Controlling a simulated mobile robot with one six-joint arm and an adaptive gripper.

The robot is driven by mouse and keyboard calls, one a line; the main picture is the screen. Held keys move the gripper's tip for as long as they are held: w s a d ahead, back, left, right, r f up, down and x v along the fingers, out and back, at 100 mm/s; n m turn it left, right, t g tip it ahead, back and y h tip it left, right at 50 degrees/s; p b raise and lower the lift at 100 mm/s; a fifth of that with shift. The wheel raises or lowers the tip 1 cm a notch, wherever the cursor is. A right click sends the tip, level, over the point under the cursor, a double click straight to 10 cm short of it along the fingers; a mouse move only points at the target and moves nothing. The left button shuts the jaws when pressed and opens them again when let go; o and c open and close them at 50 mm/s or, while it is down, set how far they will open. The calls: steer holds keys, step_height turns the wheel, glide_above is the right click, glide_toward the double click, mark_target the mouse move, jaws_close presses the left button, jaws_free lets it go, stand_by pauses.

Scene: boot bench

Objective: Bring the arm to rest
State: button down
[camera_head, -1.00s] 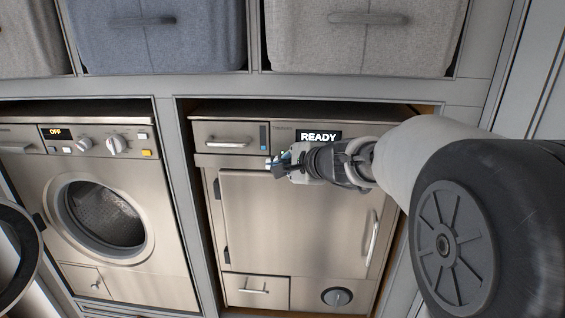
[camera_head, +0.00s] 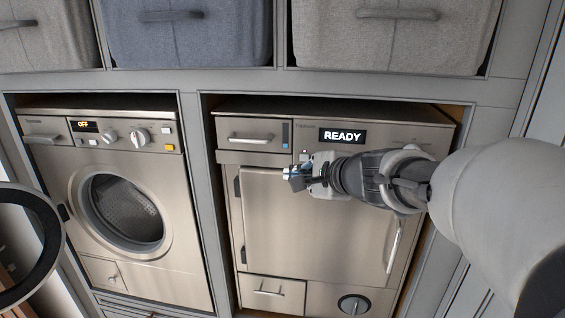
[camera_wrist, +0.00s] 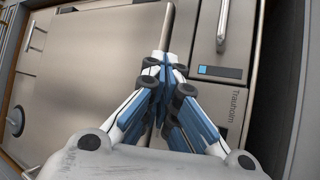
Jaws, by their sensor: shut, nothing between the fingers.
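My gripper (camera_head: 290,176) is in front of the upper part of the right machine (camera_head: 262,210), below its lit READY display (camera_head: 342,136). The fingers point to the left in the head view. In the wrist view my gripper (camera_wrist: 163,62) is shut, with its blue and white fingers together and nothing between them. The machine's closed door (camera_wrist: 90,60) and its top drawer front (camera_wrist: 228,45) show behind the fingers. I cannot tell how far the fingertips are from the machine's front. My arm reaches in from the right and hides part of the door.
A washing machine (camera_head: 190,215) with an OFF display stands to the left, with a round door ring (camera_head: 52,235) swung open at the far left. Blue (camera_head: 190,40) and grey (camera_head: 395,40) fabric bins sit on the shelf above. A grey cabinet frame (camera_head: 490,110) surrounds the right machine.

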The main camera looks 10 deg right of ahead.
steer(key=shift+s, duration=0.15)
steer(key=s+a+f+n+g+b, duration=0.25)
steer(key=s+f+n+b, duration=0.25)
steer(key=s+f, duration=0.25)
steer(key=s+a+f+n+g+b, duration=0.2)
steer(key=s+a+f+n+b, duration=0.25)
steer(key=s+f, duration=0.35)
steer(key=s+d+f+n+g+h+b, duration=0.1)
steer(key=s+d+f+n+b, duration=0.3)
steer(key=s+f, duration=0.4)
steer(key=s+d+f+n+g+h+b, duration=0.2)
steer(key=s+d+f+n+h+b, duration=0.1)
steer(key=s+f, duration=0.5)
steer(key=shift+s+d+n+h+b, duration=0.4)
steer(key=shift+s+d+b, duration=0.3)
steer(key=shift+s+b, duration=0.35)
steer(key=c, duration=2.3)
jaws_free()
steer(key=shift+w, duration=0.15)
